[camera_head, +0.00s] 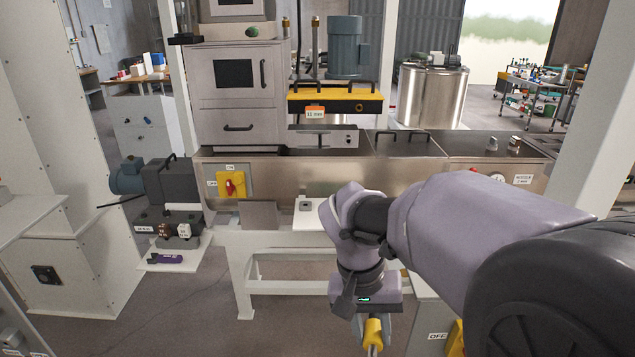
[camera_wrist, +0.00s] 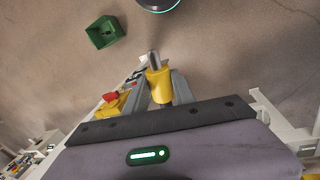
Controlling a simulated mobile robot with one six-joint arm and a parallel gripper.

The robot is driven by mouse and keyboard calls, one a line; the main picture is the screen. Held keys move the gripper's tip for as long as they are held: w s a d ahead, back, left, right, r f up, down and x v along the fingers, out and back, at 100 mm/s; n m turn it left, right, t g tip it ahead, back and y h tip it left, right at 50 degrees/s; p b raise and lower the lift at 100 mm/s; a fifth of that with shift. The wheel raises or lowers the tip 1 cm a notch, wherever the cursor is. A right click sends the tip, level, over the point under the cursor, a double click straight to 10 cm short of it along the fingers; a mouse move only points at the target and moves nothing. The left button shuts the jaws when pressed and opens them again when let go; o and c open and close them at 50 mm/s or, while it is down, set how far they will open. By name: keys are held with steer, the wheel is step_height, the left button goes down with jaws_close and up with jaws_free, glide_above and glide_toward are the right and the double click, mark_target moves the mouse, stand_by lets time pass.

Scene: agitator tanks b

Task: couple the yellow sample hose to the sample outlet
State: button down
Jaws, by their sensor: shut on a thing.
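My gripper (camera_head: 372,322) points down in the lower middle of the head view, in front of the steel bench. It is shut on a yellow cylindrical piece with a metal tip, the end of the yellow sample hose (camera_head: 374,331). In the wrist view my gripper (camera_wrist: 160,92) has this yellow piece (camera_wrist: 160,86) between its grey fingers, the metal tip sticking out beyond them over bare floor. Nothing else touches the tip. The rest of the hose is not visible. I cannot pick out the sample outlet in either view.
The long steel trough (camera_head: 300,178) stands behind my gripper, with a red and yellow switch (camera_head: 231,184). A white frame (camera_head: 290,287) is below it. An OFF-marked box (camera_head: 436,336) is right of my gripper. A green crate (camera_wrist: 104,32) is on the floor.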

steer(key=w+d+f+m+b, duration=0.1)
steer(key=w+d+f+b, duration=0.3)
steer(key=w, duration=0.5)
steer(key=s+f+n, duration=0.3)
steer(key=s+f, duration=0.3)
steer(key=f, duration=0.7)
steer(key=shift+s+d+f+p, duration=0.2)
steer(key=shift+d+f+p, duration=0.05)
steer(key=shift+p, duration=0.2)
steer(key=shift+w, duration=0.1)
